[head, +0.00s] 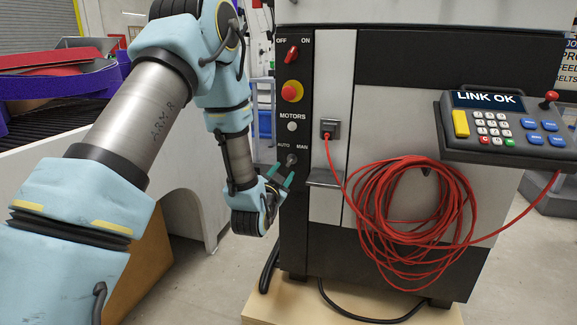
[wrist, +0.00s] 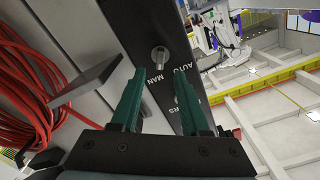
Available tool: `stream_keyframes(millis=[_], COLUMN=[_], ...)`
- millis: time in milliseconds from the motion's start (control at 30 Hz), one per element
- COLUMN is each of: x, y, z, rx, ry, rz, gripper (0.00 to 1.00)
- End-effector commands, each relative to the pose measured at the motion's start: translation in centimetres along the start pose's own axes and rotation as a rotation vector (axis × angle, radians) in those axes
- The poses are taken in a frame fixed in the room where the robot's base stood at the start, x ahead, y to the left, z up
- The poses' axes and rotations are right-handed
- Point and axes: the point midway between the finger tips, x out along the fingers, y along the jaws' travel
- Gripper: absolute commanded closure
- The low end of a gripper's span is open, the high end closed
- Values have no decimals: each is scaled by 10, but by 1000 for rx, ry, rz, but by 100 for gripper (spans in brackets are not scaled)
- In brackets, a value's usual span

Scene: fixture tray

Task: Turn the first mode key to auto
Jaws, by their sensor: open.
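The mode key (head: 291,159) is a small silver key switch on the black strip of the cabinet, below the AUTO and MAN labels. In the wrist view the key (wrist: 159,56) shows between and just beyond the fingertips. Which label it points to is too small to tell. My gripper (head: 280,175) is in front of the strip, low and left of the key. Its teal fingers also show in the wrist view (wrist: 161,82), spread apart with nothing between them. The fingers appear apart from the key.
The cabinet's strip also carries a red OFF/ON switch (head: 292,53), a red stop button (head: 291,91) and a MOTORS button (head: 292,126). A small shelf (head: 325,178) juts out right of the key.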

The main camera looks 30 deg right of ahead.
Motion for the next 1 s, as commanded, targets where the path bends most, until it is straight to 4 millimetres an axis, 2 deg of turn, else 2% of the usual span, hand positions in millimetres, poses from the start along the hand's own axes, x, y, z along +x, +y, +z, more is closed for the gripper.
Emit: stream_keyframes(millis=[100, 300, 500, 733, 767, 1000], x=[23, 51, 62, 62, 62, 62], y=[0, 0, 0, 0, 0, 0], z=[0, 0, 0, 0, 0, 0], rx=[-1, -2, -1, -1, -1, -1], ry=[0, -1, -2, -2, -2, -2], rz=[-1, -1, 0, 0, 0, 1], gripper=[54, 54, 54, 54, 56, 83])
